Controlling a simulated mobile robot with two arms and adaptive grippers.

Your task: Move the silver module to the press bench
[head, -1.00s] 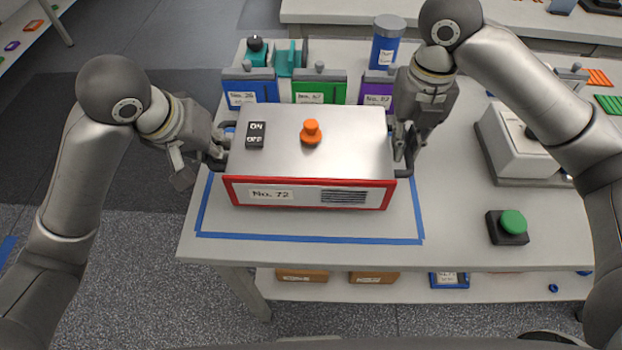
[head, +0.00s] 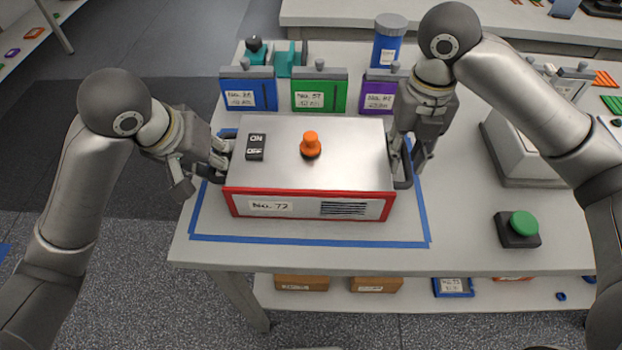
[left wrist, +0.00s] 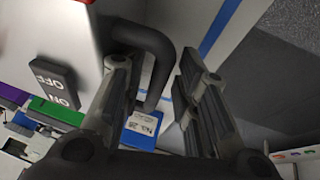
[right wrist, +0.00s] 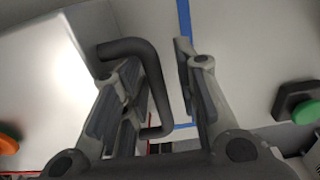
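The silver module (head: 345,140) has a red-trimmed front labelled No. 72, an orange knob and an ON/OFF switch. It sits upright inside a blue tape outline (head: 310,241) on the pale bench (head: 460,250). My left gripper (head: 204,172) is at the module's left handle; in the left wrist view the black handle (left wrist: 160,45) passes between its spread fingers. My right gripper (head: 412,163) is at the right handle; in the right wrist view that handle (right wrist: 155,85) lies between spread fingers, with a gap to the right finger.
Blue (head: 248,92), green (head: 319,93) and purple (head: 380,95) labelled units stand close behind the module, with a blue cylinder (head: 388,45) beyond. A green button (head: 523,224) and a white device (head: 520,150) stand to the right. A lower shelf holds boxes.

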